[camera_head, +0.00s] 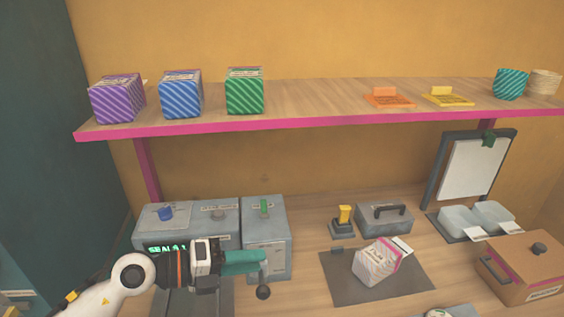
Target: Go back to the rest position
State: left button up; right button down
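My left arm comes in from the bottom left. Its gripper (256,262), with teal fingers, is in front of the grey machines, level with the lower part of the right-hand grey box (266,225). My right gripper is not in view.
A grey machine (160,238) with a lit green display stands behind my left arm. A striped bag (378,263) lies on a dark mat (408,288). A brown box (522,267) stands at right. A pink-edged shelf (320,119) above holds purple, blue and green packs.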

pick_arm(q)
jog(key=w+a+r+n+t+y, duration=0.1)
jog(key=a+r+n+t, duration=0.1)
jog(key=r+n+t, duration=0.35)
jog(key=a+r+n+t+y, duration=0.1)
jog(key=a+r+n+t, duration=0.1)
jog(key=n+t, duration=0.6)
jog(key=s+a+f+n+g+y, duration=0.25)
jog(key=a+f+n+y, duration=0.25)
jog(key=f+n+y, duration=0.25)
jog(key=s+a+f+n+g+y, duration=0.1)
jog(key=a+f+n+g+y, duration=0.2)
jog(key=a+f+n+y, duration=0.35)
jog(key=s+d+f+n+g+h, duration=0.1)
jog(key=s+d+f+n+g, duration=0.15)
jog(key=s+f+g, duration=0.5)
jog(key=s+d+f+n+g+h, duration=0.1)
jog(key=s+d+f+n+g, duration=0.2)
jog(key=s+f, duration=0.65)
notch_tip(320, 180, down, 24)
jog(key=s+r+m+g, duration=0.1)
jog(key=s+g, duration=0.1)
jog(key=s, duration=0.1)
jog(key=s+a+f+g, duration=0.1)
jog(key=s+a+f, duration=0.2)
jog(key=s+f, duration=1.3)
